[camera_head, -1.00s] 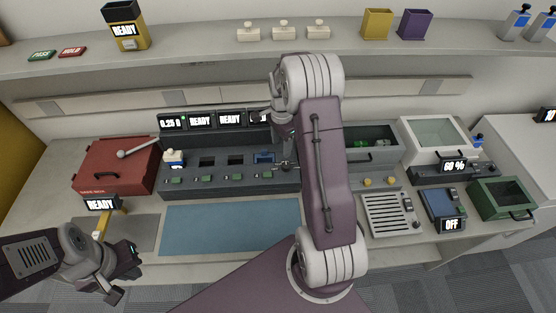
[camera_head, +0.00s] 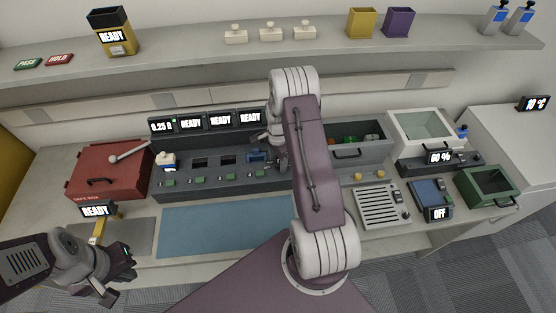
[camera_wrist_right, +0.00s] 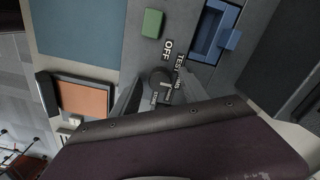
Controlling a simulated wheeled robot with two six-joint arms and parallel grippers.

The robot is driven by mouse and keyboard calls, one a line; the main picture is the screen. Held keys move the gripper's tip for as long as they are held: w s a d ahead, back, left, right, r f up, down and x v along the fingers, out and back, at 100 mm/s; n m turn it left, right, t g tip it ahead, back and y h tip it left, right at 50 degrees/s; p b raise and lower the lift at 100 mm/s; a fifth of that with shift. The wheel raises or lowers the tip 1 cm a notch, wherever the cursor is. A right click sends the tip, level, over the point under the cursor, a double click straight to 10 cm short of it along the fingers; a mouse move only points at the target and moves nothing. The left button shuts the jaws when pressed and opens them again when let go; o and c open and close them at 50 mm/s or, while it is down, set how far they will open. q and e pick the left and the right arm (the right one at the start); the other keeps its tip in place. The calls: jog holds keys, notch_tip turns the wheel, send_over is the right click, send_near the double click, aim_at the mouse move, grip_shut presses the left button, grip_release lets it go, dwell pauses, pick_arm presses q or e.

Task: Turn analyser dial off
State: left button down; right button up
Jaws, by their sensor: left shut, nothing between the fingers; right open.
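The analyser dial (camera_wrist_right: 160,79) is a dark round knob with a pale pointer mark in the right wrist view. Labels surround it, with OFF (camera_wrist_right: 168,49) and TEST (camera_wrist_right: 181,63) legible. The mark appears turned away from OFF; its exact setting is hard to tell. My right gripper (camera_wrist_right: 158,97) is open, its fingers close around the dial and partly in shadow; contact cannot be told. In the head view my right gripper (camera_head: 279,158) is at the right end of the grey station, and my arm covers the dial. My left gripper (camera_head: 117,280) is shut and empty at the front left.
The grey station (camera_head: 215,182) has several slots and green buttons. A blue mat (camera_head: 225,226) lies before it, and a red case (camera_head: 108,172) stands left. A grey drawer unit (camera_head: 372,153), a slatted panel (camera_head: 376,207) and a green bin (camera_head: 490,184) are to the right.

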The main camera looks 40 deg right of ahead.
grip_shut()
jog(key=n, duration=0.4)
jog(key=shift+b, duration=0.4)
jog(key=n, duration=0.4)
jog(key=shift+n+b, duration=0.3)
jog(key=shift+n, duration=0.1)
jog(key=n, duration=0.9)
